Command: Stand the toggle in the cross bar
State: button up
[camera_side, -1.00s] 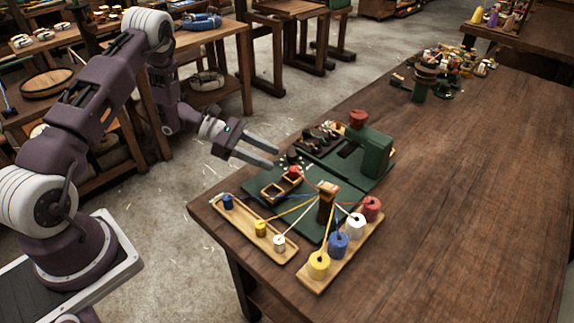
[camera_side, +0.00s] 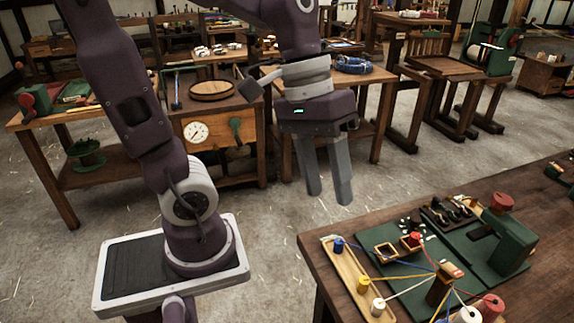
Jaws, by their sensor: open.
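My gripper (camera_side: 330,197) hangs with its two grey fingers pointing down, apart and empty. It is above and to the left of the work table, in the picture over the floor. I cannot tell which small piece is the toggle, nor make out the cross bar for sure.
A wooden tray (camera_side: 347,272) holds blue, yellow and white bobbins at the table's left edge. Larger spools (camera_side: 490,306) stand in front, partly cut off. A green stand (camera_side: 513,243) with a red knob rises at the right. The wooden table top (camera_side: 548,215) is bare behind it.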

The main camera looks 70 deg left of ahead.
jog(key=s+a+r+m+t+y, duration=0.1)
jog(key=s+a+m+t+y, duration=0.2)
jog(key=s+m+t, duration=0.1)
jog(key=shift+s+a+r, duration=0.2)
jog(key=shift+s+a, duration=0.05)
jog(key=shift+s, duration=0.3)
jog(key=shift+r, duration=0.1)
notch_tip(320, 180, up, 5)
jog(key=shift+f, duration=0.1)
notch_tip(320, 180, down, 5)
